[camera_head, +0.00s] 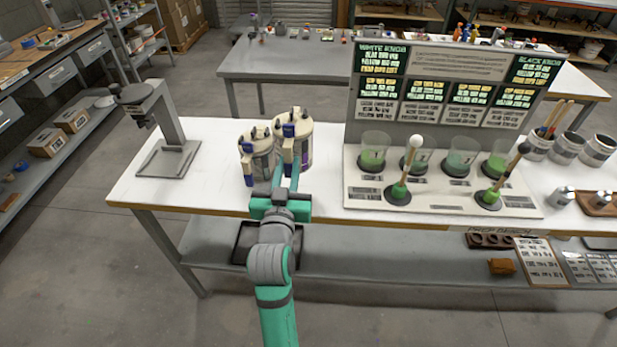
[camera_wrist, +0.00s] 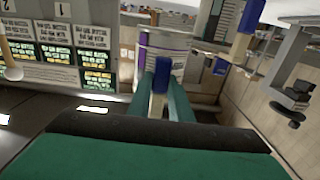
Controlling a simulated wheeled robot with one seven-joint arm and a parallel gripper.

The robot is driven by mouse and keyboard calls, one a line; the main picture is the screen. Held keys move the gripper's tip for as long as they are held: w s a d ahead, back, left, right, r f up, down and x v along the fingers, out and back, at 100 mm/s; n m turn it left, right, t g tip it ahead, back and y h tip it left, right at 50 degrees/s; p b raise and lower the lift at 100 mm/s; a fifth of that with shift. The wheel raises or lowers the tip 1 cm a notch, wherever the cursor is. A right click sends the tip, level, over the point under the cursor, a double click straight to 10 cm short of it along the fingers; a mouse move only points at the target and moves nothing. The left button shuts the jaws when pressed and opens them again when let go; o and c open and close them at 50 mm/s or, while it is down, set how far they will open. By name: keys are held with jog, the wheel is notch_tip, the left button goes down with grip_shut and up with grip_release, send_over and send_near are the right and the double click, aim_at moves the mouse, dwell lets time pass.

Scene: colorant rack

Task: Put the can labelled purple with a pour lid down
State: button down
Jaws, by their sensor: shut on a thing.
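The can with a purple label patch (camera_head: 306,146) is the right one of two pale cans at the left part of the white table. It has a pour lid and a blue handle. My gripper (camera_head: 287,172) is shut on the blue handle (camera_wrist: 160,76) on its near side. In the wrist view the can (camera_wrist: 178,48) looks upright beyond my fingers (camera_wrist: 160,88), with purple on its label. I cannot tell whether its base touches the table. A second can (camera_head: 262,158) with a pour lid and blue parts stands close at its left.
A grey stand (camera_head: 172,125) is on the table at the left. A dispenser panel (camera_head: 440,85) with cups and knobs (camera_head: 398,190) stands to the right. Free white tabletop (camera_head: 215,180) lies between the stand and the cans.

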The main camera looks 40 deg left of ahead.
aim_at(307, 168)
jog(key=w+f, duration=0.6)
jog(key=w, duration=0.1)
jog(key=shift+d+f, duration=0.1)
jog(key=shift+d, duration=0.05)
jog(key=shift+w+f, duration=0.15)
jog(key=shift+f, duration=1.55)
jog(key=c, duration=1.6)
grip_release()
jog(key=shift+f, duration=0.15)
jog(key=v, duration=1.2)
